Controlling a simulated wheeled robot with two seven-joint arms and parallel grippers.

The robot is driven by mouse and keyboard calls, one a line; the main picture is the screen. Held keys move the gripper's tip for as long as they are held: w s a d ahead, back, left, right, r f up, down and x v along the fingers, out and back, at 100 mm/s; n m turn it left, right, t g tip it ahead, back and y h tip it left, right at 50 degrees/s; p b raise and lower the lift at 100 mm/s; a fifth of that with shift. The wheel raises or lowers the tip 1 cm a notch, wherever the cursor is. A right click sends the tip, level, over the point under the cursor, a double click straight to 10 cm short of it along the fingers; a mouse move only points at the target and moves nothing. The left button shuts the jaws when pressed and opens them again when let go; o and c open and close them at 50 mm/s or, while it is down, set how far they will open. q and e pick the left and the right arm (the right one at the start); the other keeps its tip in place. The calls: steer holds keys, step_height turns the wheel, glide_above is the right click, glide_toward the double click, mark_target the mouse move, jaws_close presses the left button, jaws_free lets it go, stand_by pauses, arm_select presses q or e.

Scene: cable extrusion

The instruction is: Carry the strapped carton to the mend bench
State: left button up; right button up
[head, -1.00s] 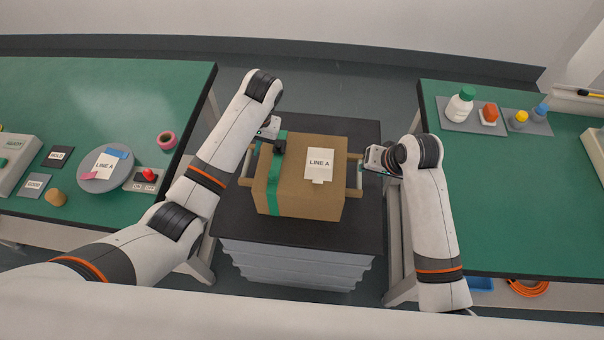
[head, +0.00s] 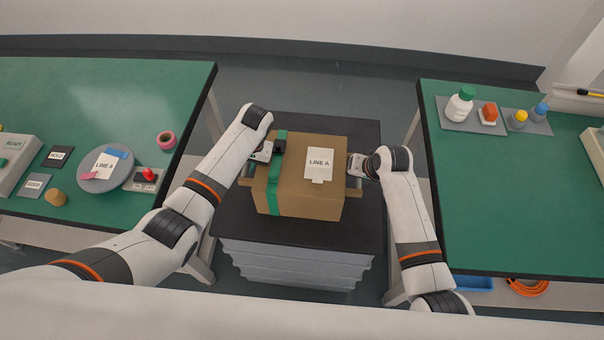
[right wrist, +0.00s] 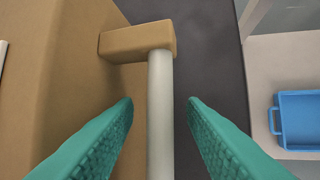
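The carton (head: 299,195) is a brown box with a green strap (head: 273,185) near its left end and a "LINE A" label (head: 319,163) on top. It sits on a black-topped stand (head: 300,238) between two green benches. My left gripper (head: 262,156) is at the carton's left side by the handle; its fingertips are hidden. My right gripper (head: 354,163) is at the right side. In the right wrist view its teal fingers (right wrist: 160,125) are open, one on each side of the pale handle bar (right wrist: 160,100), with gaps showing.
A blue bin (right wrist: 300,120) sits low at right.

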arm_select(q)
steer(key=shift+c, duration=1.4)
arm_select(e)
steer(key=shift+c, duration=1.4)
arm_select(q)
jaws_close()
arm_select(e)
jaws_close()
arm_select(q)
steer(key=shift+r, duration=0.15)
